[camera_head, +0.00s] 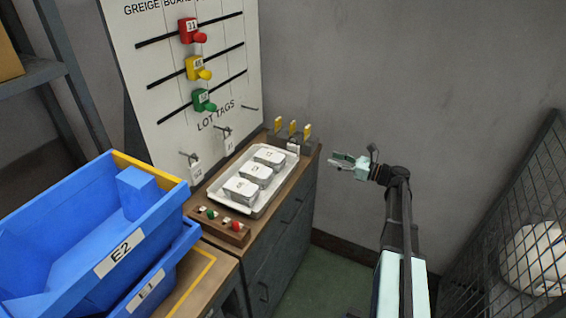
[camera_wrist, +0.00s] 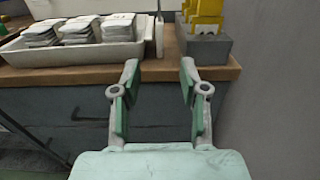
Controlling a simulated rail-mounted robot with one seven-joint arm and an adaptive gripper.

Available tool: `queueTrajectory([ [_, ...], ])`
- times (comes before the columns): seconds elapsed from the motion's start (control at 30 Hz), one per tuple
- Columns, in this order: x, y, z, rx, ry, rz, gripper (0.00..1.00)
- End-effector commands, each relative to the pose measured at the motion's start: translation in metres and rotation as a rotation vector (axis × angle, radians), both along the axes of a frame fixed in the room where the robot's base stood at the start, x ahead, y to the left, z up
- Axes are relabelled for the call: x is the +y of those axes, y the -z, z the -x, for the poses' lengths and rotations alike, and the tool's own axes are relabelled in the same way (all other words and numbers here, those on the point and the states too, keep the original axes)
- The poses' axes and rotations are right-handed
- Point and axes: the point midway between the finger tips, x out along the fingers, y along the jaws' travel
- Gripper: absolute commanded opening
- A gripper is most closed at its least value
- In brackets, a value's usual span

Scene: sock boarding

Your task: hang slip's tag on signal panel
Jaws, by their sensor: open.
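The signal panel (camera_head: 150,105) is a white upright board with red, yellow and green numbered sliders. Below them, at "LOT TAGS", are hooks. One white tag (camera_head: 196,173) hangs at the lower left hook and another (camera_head: 229,145) at the middle one. The upper right hook (camera_head: 250,107) looks bare. I cannot tell which tag belongs to the slip. My gripper (camera_head: 345,160) is open and empty, right of the cabinet and apart from the panel. In the wrist view its fingers (camera_wrist: 160,75) are spread before the cabinet edge, with nothing between them.
A white tray (camera_head: 222,202) with several labelled white stacks sits on the wooden cabinet top. A grey block with yellow pieces (camera_head: 292,130) stands behind it. A small control box (camera_head: 228,232) is in front. Blue bins (camera_head: 60,260) stand left; a mesh cage (camera_head: 490,210) stands right.

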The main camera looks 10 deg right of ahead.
Motion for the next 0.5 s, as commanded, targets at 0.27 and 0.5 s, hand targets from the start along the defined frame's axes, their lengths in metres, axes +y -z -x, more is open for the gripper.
queueTrajectory([
  [0.27, 0.031, -0.001, -0.021, 0.011, -0.017, -0.007, 0.44],
  [0.5, 0.07, -0.002, -0.049, 0.011, -0.016, -0.008, 0.44],
])
